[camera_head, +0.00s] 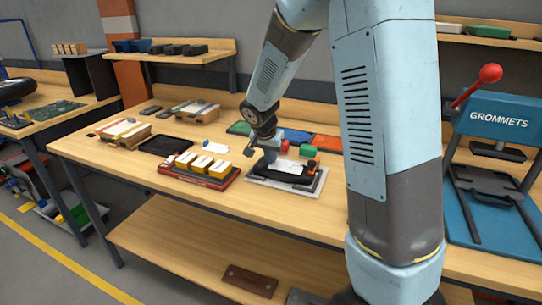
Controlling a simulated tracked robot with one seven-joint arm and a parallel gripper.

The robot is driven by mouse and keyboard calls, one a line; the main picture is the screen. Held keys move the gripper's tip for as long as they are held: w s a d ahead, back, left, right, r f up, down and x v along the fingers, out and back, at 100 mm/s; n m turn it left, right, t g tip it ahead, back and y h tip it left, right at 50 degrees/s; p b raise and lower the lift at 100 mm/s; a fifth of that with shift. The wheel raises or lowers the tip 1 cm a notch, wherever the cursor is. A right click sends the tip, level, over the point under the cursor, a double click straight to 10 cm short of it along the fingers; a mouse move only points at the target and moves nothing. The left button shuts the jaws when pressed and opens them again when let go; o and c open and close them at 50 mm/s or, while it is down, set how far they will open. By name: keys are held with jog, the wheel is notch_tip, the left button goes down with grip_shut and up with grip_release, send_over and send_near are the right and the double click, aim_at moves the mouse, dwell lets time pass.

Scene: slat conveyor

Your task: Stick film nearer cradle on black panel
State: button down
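My gripper (270,156) hangs down over a grey-and-white fixture (256,182) at the middle of the table. A black piece (292,178), perhaps the black panel, lies on the fixture, partly covered by a white sheet-like area. The fingers are small and dark here, so I cannot tell whether they are open or shut, or whether they touch anything. Two wooden holders with pale strips on top, which look like the cradles, stand to the left: one nearer (125,133) and one farther back (195,112). I cannot make out the film clearly.
A red tray (165,171) with several yellow-and-white blocks stands left of the fixture. A black tray (166,146) lies behind it. Green, blue and orange mats (324,143) lie behind my gripper. A blue GROMMETS press (500,120) stands at the right. The table's front left is clear.

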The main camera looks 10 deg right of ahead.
jog(key=c, duration=1.8)
grip_release()
jog(key=shift+f, duration=0.1)
jog(key=o, duration=0.6)
jog(key=shift+c, duration=0.2)
jog(key=v, duration=1.4)
jog(key=s+d+r+n+y, duration=0.1)
jog(key=s+d+r+n, duration=0.1)
jog(key=s, duration=0.6)
jog(key=s+d+r+n+t, duration=0.1)
jog(key=s+d+r+n, duration=0.1)
jog(key=s, duration=0.7)
jog(key=s+d+r+n+t+y, duration=0.1)
jog(key=s+d+r+n, duration=0.1)
jog(key=s, duration=0.7)
jog(key=shift+s+d+r+n+y, duration=0.15)
jog(key=shift+d+r+n+y, duration=0.35)
jog(key=shift+d, duration=0.65)
jog(key=shift+f, duration=0.1)
